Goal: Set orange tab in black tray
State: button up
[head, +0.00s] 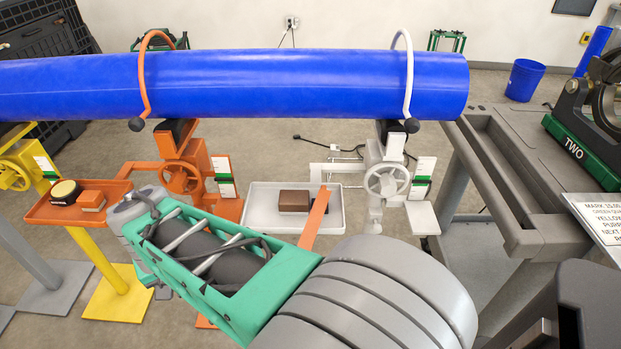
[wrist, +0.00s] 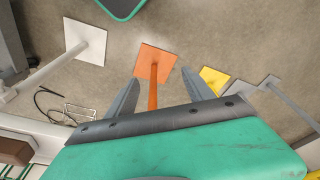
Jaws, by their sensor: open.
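A flat orange strip (head: 315,218), which may be the orange tab, slants across the front of the white tray (head: 256,189); I cannot tell what supports its lower end. I cannot make out a black tray. My gripper (wrist: 160,76) is open in the wrist view, with nothing held between its fingers. The orange stand's post (wrist: 153,92) and floor plate (wrist: 156,61) show below and beyond the fingers. In the head view, my green and grey arm crosses the lower middle, and the fingertips are mostly hidden behind it.
A blue pipe (head: 270,83) spans the back. A brown block (head: 294,200) lies in the white tray. The orange tray (head: 50,212) at left holds a round black-and-yellow item (head: 66,192) and an orange-brown block (head: 91,200). A grey cart (head: 545,215) stands at right.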

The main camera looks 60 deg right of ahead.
jog(key=shift+o, duration=0.3)
jog(key=s+d+r+m+g+h+p, duration=0.1)
jog(key=d+r+m+g+p, duration=0.1)
jog(key=d+r+m+p, duration=0.6)
jog(key=d+r+m, duration=0.1)
jog(key=d+r, duration=0.1)
jog(key=d, duration=0.3)
jog(key=shift+s+r+m, duration=0.2)
jog(key=shift+r+m, duration=0.1)
jog(key=shift+r, duration=0.05)
jog(key=m+g+p, duration=0.4)
jog(key=m+p, duration=0.4)
jog(key=m, duration=0.7)
send_near(322, 191)
jog(key=shift+s+d+f, duration=0.1)
jog(key=shift+d+f, duration=0.2)
jog(key=shift+f, duration=0.2)
jog(key=shift+s+d+f, duration=0.15)
jog(key=shift+d+f, duration=0.1)
jog(key=shift+f, duration=0.25)
jog(key=x, duration=0.5)
jog(key=p+x, duration=0.1)
jog(key=x, duration=0.1)
jog(key=shift+s+a+f, duration=0.25)
jog(key=shift+s, duration=0.1)
jog(key=shift+f, duration=0.3)
grip_shut()
